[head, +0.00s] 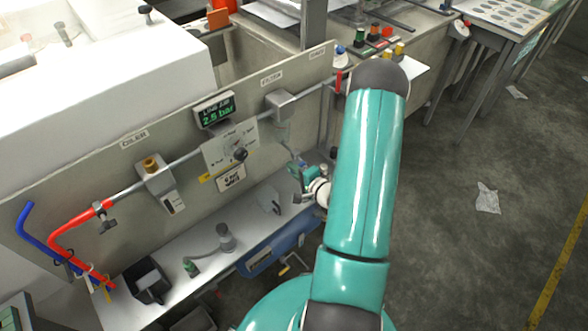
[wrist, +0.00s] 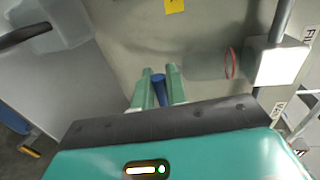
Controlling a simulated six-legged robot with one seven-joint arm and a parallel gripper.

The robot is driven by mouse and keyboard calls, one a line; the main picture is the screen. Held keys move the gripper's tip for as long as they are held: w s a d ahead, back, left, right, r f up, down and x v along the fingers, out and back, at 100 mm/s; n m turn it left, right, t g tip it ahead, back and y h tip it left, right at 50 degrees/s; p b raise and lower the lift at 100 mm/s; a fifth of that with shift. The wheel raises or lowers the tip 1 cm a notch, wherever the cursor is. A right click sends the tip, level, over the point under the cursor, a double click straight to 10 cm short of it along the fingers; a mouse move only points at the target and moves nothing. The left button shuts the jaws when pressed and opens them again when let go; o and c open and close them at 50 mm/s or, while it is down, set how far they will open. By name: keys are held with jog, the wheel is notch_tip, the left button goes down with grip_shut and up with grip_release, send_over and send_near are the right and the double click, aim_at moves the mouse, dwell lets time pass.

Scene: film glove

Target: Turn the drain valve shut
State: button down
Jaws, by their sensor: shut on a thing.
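My gripper (wrist: 158,76) is shut on a small blue part, which I take for the drain valve (wrist: 160,90), in the wrist view. The green fingers stand on either side of it, and its far end and turn angle are hard to read. The clear filter bowl (wrist: 207,66) with a red ring is just right of the fingers, joined to the pale filter housing (wrist: 278,62). In the head view, the filter housing (head: 284,103) is on the panel with the bowl (head: 282,133) below it. My gripper (head: 298,172) is just under the bowl; the valve is too small to tell there.
The grey panel (head: 85,172) carries a pipe, an oiler (head: 153,170), a dial plate (head: 229,146) and a display (head: 214,110) reading 2.5 bar. A shelf below holds a black bin (head: 150,283) and small parts.

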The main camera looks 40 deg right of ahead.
dwell(0.4)
jog(key=c, duration=1.5)
grip_release()
jog(key=s+r, duration=0.2)
jog(key=s, duration=1.1)
jog(key=shift+s+d+r, duration=0.15)
jog(key=shift+s+r, duration=0.1)
jog(key=shift+r, duration=0.05)
